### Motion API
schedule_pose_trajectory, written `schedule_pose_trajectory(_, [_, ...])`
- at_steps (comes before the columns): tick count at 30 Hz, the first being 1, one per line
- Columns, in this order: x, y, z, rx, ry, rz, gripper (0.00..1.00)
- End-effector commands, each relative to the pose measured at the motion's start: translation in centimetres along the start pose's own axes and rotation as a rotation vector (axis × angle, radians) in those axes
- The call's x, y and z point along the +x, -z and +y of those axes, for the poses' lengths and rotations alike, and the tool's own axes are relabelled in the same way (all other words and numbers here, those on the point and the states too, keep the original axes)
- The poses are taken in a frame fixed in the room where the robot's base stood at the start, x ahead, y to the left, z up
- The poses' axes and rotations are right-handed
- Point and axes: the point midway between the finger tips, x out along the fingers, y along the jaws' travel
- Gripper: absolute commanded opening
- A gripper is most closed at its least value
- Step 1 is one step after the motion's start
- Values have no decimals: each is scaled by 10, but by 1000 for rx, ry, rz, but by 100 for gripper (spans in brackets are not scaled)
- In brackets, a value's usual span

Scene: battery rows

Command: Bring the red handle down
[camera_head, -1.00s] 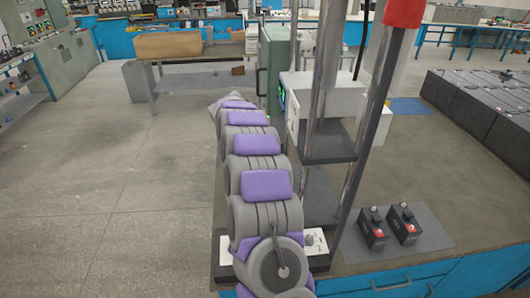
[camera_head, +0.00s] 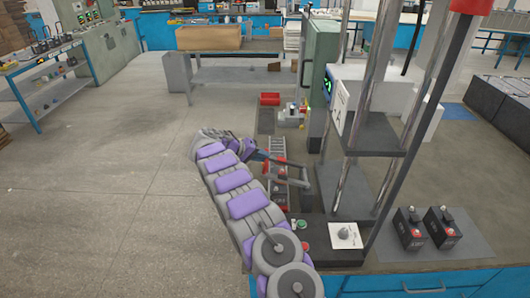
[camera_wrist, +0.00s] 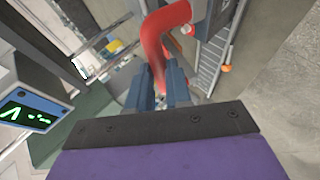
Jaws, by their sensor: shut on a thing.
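The red handle (camera_wrist: 163,35) is a thick curved red tube at the top middle of the wrist view. Its lower part passes down between the two blue-grey fingers of my gripper (camera_wrist: 156,85), which is shut on it. In the head view my gripper (camera_head: 258,155) is small, at the far end of my arm, beside a grey bar on the bench. The red handle cannot be made out clearly there, and the fingers hide part of it in the wrist view.
A press with metal columns (camera_head: 362,80) and a dark bar with a red top (camera_head: 470,5) stands right of my arm. Two small batteries (camera_head: 411,229) sit on a grey mat. A green-lit screen (camera_wrist: 25,112) is left in the wrist view. The floor left is clear.

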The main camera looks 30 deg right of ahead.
Motion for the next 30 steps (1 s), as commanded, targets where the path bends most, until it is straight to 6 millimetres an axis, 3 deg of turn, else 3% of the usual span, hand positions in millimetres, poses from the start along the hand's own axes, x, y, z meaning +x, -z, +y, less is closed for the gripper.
schedule_pose_trajectory(3, [4,-1,-25,-2,3,2,0])
schedule_pose_trajectory(12, [14,-6,-60,-3,2,1,0])
schedule_pose_trajectory(30, [25,-12,-86,-17,6,-10,0])
